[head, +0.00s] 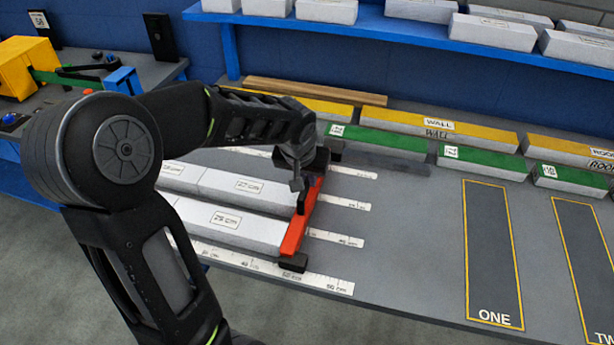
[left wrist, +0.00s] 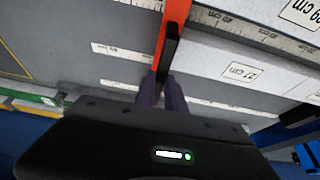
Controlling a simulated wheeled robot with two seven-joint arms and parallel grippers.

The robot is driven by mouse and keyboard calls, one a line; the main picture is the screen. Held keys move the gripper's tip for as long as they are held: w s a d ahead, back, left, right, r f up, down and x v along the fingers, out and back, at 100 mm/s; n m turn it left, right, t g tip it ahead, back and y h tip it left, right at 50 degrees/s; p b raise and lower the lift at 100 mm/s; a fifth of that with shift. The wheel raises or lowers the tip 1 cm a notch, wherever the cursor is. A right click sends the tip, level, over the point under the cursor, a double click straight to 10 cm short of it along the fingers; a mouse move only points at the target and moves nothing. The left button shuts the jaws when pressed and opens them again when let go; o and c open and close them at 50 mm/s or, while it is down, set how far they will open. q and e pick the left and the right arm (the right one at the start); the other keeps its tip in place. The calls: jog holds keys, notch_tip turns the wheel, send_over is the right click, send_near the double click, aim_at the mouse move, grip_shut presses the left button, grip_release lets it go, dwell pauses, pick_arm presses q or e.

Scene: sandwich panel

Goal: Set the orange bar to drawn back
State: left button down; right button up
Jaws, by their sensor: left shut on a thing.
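The orange bar (head: 302,217) stands across the right ends of several white panels (head: 236,226) on the grey bench. It also shows in the left wrist view (left wrist: 177,14), with a black handle (left wrist: 169,55) along it. My left arm hides part of the panels. My right gripper is not in view.
White measuring strips (head: 337,240) run on to the right of the bar. Green-topped (head: 480,158) and yellow-topped blocks (head: 440,127) line the back. Bare bench and the outlined area ONE (head: 492,250) lie to the right. A blue shelf (head: 400,28) holds white blocks above.

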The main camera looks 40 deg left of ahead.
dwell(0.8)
pick_arm(q)
jog(key=w+d+b, duration=0.3)
jog(key=d+b, duration=0.1)
jog(key=d, duration=0.7)
jog(key=w+d+b, duration=0.4)
jog(key=d, duration=0.6)
jog(key=shift+w+d, duration=0.25)
jog(key=shift+d, duration=0.1)
jog(key=c, duration=1.5)
grip_release()
jog(key=shift+w+d, duration=0.1)
jog(key=shift+d, duration=0.05)
jog(key=shift+o, duration=0.5)
